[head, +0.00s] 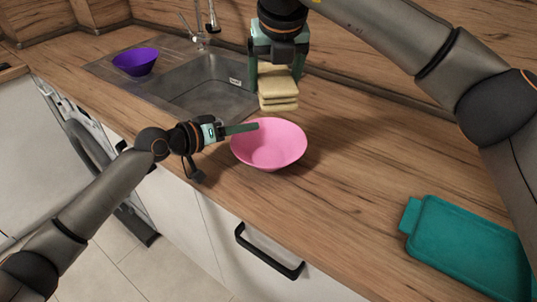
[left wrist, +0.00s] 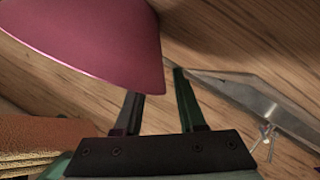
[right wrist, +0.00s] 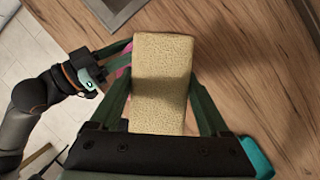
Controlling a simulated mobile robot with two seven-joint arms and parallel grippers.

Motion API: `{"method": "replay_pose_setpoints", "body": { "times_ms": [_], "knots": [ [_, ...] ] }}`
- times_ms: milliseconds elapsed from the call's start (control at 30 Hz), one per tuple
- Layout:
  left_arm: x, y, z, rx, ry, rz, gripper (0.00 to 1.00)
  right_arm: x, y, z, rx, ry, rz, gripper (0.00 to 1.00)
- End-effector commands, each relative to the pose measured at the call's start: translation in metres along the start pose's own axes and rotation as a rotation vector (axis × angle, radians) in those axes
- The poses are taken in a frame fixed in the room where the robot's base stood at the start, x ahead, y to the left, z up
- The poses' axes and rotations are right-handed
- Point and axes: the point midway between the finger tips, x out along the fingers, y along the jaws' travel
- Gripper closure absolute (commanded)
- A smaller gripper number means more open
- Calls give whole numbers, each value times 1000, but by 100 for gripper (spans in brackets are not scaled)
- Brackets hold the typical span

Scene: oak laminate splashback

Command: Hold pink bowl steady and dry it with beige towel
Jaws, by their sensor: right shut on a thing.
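The pink bowl (head: 270,146) stands upright on the wooden counter near its front edge. My left gripper (head: 246,128) is at the bowl's left rim. In the left wrist view its fingers are apart, and the bowl (left wrist: 95,40) covers one fingertip. My right gripper (head: 277,84) is shut on the folded beige towel (head: 278,103) and holds it above the bowl's back rim. In the right wrist view the towel (right wrist: 160,85) sits between both fingers and hides most of the bowl (right wrist: 124,73).
A steel sink (head: 205,85) with a tap is at the back left, and a purple bowl (head: 135,62) sits on its drainer. A teal tray (head: 465,245) lies at the front right. The counter between the pink bowl and the tray is clear.

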Motion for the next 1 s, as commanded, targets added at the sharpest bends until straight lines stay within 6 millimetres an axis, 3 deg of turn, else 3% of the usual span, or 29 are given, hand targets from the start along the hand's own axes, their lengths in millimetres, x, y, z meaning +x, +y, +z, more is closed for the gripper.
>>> {"method": "replay_pose_setpoints", "body": {
  "times_ms": [333,800,1000],
  "knots": [
    [-11,-1,-1,0,2,-1,61,0,0,0,0,-1,0,89],
    [-101,-1,0,0,0,-3,61,0,0,0,0,-1,0,89],
    [-118,0,0,-1,-1,0,61,0,0,0,0,-1,0,89]
  ]
}}
